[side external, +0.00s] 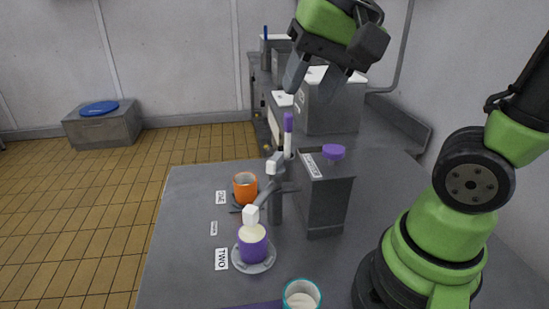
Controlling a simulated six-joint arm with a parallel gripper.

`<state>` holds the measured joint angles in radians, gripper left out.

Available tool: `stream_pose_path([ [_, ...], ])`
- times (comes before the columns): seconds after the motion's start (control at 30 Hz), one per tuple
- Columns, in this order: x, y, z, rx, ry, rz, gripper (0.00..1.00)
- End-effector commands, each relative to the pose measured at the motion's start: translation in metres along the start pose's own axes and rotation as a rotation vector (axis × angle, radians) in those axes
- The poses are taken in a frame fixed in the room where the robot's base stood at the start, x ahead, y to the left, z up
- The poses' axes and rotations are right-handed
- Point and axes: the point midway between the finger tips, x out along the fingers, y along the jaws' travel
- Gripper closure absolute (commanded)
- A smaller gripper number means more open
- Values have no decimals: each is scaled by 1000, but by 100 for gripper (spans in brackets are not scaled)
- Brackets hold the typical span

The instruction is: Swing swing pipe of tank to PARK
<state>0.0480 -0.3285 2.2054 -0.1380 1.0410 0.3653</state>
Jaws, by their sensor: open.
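The tank (325,205) is a dark grey box with a purple knob on top and a white label, standing on the grey table. Beside it on the left is a grey post carrying the swing pipe (263,193). The pipe reaches toward the front left, and its white end (251,215) is above the purple cup (253,243), near the label TWO (221,259). A smaller label (214,228) lies between TWO and ONE (221,197); its print is too small to read surely. My gripper (307,93) is open and empty, pointing down, high above the tank, apart from the pipe.
An orange cup (245,187) stands behind the purple cup, near ONE. The purple cup sits on a grey saucer (268,262). A teal-rimmed cup (301,295) is at the front edge. An upright purple and white stick (288,135) rises behind the post. A grey box stands behind the tank.

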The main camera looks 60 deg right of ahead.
Motion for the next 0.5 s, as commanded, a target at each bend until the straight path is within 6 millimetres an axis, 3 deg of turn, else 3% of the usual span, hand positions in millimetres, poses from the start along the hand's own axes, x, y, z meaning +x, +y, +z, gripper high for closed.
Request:
stream_pose_path([
  [0.2, 47, -8, -49, 362, -87, 221, 57],
  [0.33, 71, -6, -66, 517, -100, 319, 57],
  [0.5, 88, -3, -76, 617, -100, 382, 57],
])
